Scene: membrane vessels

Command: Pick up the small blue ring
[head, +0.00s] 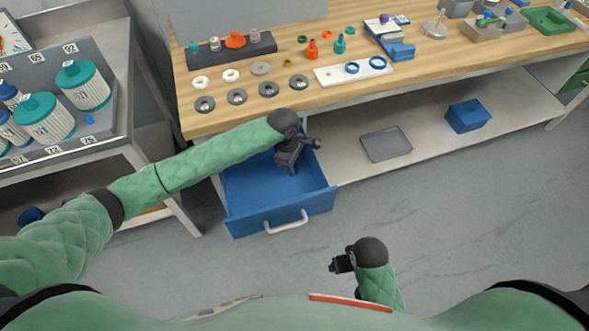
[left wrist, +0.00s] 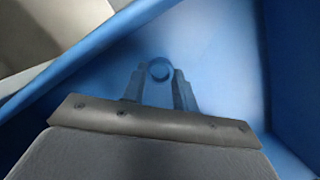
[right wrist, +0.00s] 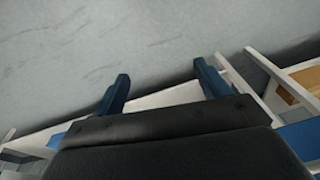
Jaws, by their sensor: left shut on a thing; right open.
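The small blue ring (left wrist: 160,69) shows in the left wrist view between the blue fingertips of my left gripper (left wrist: 160,82), which is shut on it. In the head view my left gripper (head: 290,163) reaches down into the open blue drawer (head: 238,190), and the ring there is hidden. Two other blue rings, one on the left (head: 352,68) and one on the right (head: 377,62), sit on a white plate (head: 328,75) on the bench. My right gripper (head: 337,264) is open and empty over the floor; its spread fingers show in the right wrist view (right wrist: 162,85).
The wooden bench (head: 430,72) above the drawer holds several washers, coloured fittings and a dark rack (head: 225,52). A grey tray (head: 386,144) and a blue box (head: 467,116) are on the lower shelf. A cart with filter vessels (head: 82,85) stands at left. The floor in front is clear.

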